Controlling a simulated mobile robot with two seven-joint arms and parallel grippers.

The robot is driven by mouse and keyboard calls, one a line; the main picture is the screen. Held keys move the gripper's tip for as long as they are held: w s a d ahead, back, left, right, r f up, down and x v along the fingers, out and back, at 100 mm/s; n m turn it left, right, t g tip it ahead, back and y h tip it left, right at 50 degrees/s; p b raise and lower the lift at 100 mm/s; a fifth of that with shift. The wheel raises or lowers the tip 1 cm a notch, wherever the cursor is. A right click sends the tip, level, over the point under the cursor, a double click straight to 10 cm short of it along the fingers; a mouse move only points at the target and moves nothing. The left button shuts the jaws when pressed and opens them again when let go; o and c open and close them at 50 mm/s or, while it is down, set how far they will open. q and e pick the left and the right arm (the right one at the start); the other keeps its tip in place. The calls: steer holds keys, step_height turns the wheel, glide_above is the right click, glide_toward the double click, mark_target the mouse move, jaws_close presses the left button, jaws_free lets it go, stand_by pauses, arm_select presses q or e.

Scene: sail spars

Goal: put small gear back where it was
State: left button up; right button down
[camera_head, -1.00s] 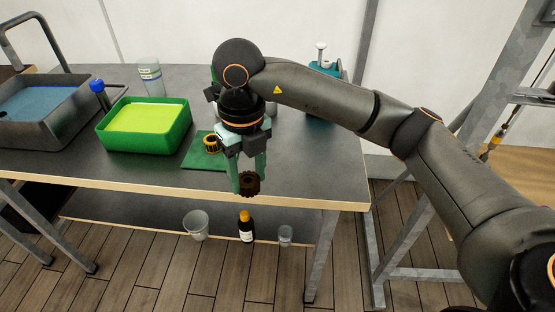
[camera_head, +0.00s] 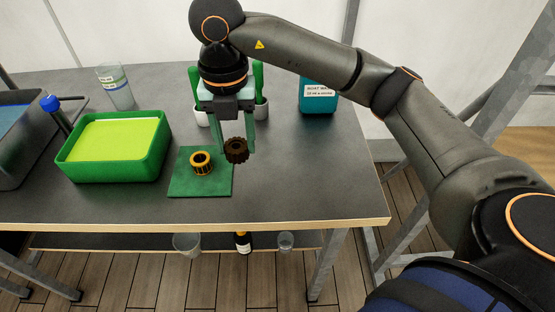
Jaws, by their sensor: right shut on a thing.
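A small dark brown gear (camera_head: 236,150) is held between the fingertips of my right gripper (camera_head: 235,148), which is shut on it. The gripper points down, and the gear appears above the right part of a green mat (camera_head: 200,187) on the table; its exact height is hard to tell. A yellow and black gear-like ring (camera_head: 201,162) sits on the mat, just left of the held gear and apart from it in the picture. My left gripper is not in view.
A green tray with yellow-green contents (camera_head: 75,172) stands left of the mat. Behind are a clear cup (camera_head: 117,88), a blue-capped item (camera_head: 52,106) and a teal bottle (camera_head: 318,98). White holders with green handles (camera_head: 261,105) stand behind the gripper. The table (camera_head: 300,180) is clear on the right.

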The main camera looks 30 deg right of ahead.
steer(key=d+f, duration=0.2)
steer(key=d, duration=0.3)
glide_above(280, 174)
steer(key=f, duration=0.2)
steer(key=a+f, duration=0.1)
steer(key=f, duration=0.1)
steer(key=shift+f, duration=0.35)
steer(key=shift+d+f, duration=0.2)
steer(key=shift+f, duration=0.05)
steer(key=f, duration=0.3)
steer(key=shift+d+f, duration=0.1)
steer(key=shift+d, duration=0.2)
steer(key=shift+f, duration=0.2)
steer(key=shift+f, duration=0.2)
steer(key=shift+c, duration=1.4)
jaws_free()
